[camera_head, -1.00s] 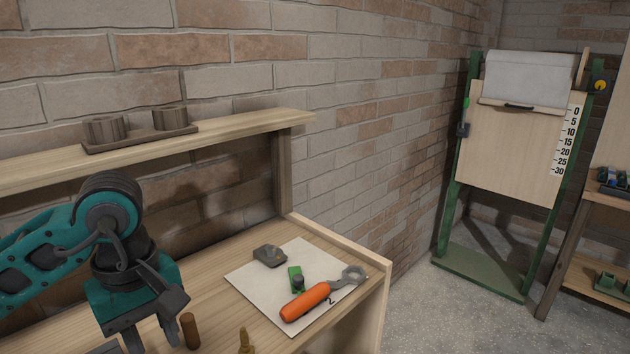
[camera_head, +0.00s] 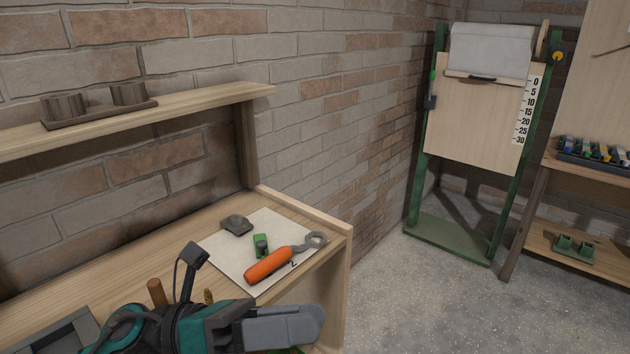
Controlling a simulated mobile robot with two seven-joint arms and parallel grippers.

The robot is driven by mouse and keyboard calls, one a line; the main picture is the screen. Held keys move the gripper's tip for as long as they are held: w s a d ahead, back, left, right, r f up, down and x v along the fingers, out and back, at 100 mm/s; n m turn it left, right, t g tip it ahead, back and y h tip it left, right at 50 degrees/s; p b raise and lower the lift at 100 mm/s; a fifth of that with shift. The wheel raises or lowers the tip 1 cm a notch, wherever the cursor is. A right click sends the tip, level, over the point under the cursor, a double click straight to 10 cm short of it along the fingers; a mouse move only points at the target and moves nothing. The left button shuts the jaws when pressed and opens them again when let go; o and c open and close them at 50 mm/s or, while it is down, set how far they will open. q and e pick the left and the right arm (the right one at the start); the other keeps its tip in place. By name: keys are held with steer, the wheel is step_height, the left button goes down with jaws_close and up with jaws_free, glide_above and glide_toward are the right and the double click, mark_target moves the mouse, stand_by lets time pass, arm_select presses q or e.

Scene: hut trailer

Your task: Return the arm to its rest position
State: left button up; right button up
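My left arm, teal and black, comes in at the bottom of the head view. Its gripper (camera_head: 285,328) points right, with grey fingers low in front of the workbench's right end. I see it from the side, so the gap between the fingers cannot be made out. No object shows in it. My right gripper is out of view.
The workbench (camera_head: 205,215) holds a white sheet (camera_head: 225,253) with an orange-handled tool (camera_head: 268,265), a green piece (camera_head: 261,245) and a grey block (camera_head: 236,225). A wooden peg (camera_head: 156,292) stands near my arm. Open floor (camera_head: 400,300) lies to the right.

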arm_select(q)
steer(key=w+a+f+n+t+y, duration=0.5)
steer(key=n+t, duration=0.4)
steer(key=n, duration=0.7)
steer(key=w+a+f+n+t+y, duration=0.3)
steer(key=a+f+n+t+y, duration=0.45)
steer(key=n, duration=0.75)
steer(key=s+a+f+n+y, duration=0.1)
steer(key=s+f+n+y, duration=0.2)
steer(key=f+n, duration=0.5)
steer(key=shift+s+f+g+y, duration=0.15)
steer(key=shift+f+g+y, duration=0.3)
steer(key=shift+f, duration=0.45)
steer(key=shift+o, duration=0.7)
steer(key=s+a+f+n+g+y, duration=0.1)
steer(key=s+a+f+n+g, duration=0.1)
steer(key=s+f+n+g, duration=0.2)
steer(key=s+f+n, duration=0.1)
steer(key=s+f, duration=0.2)
steer(key=f, duration=0.2)
steer(key=shift+s+f+y, duration=0.2)
steer(key=shift+y, duration=0.2)
steer(key=shift+o, duration=1)
steer(key=shift+s+f, duration=0.1)
steer(key=shift+f, duration=0.05)
